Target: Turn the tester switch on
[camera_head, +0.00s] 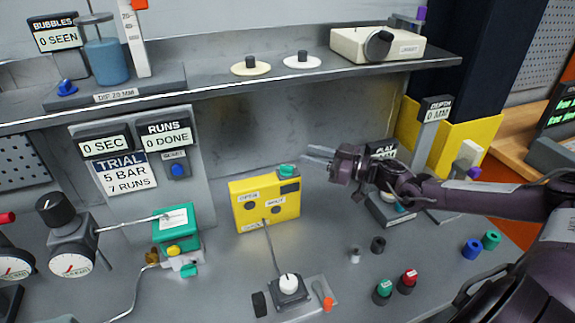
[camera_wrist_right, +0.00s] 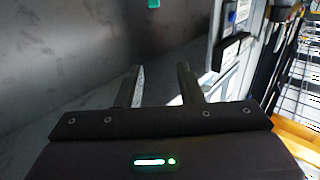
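The tester appears to be the yellow box (camera_head: 265,207) standing on the grey bench in the head view. It has dark round sockets on its front and a dark window at its upper right. A small green switch (camera_head: 287,170) sits on its top edge. My right gripper (camera_head: 312,154) is just right of and a little above that switch, apart from it, pointing left. In the right wrist view its two fingers (camera_wrist_right: 160,78) are spread with nothing between them. A small teal piece (camera_wrist_right: 153,4), probably the switch, shows at that view's top edge. My left gripper is not seen.
A grey shelf (camera_head: 230,85) runs above the bench behind the tester. A white-knobbed unit (camera_head: 289,288) stands in front, with a cable up to the tester. A green-topped block (camera_head: 176,228) stands to the left. Several small coloured caps lie at the right.

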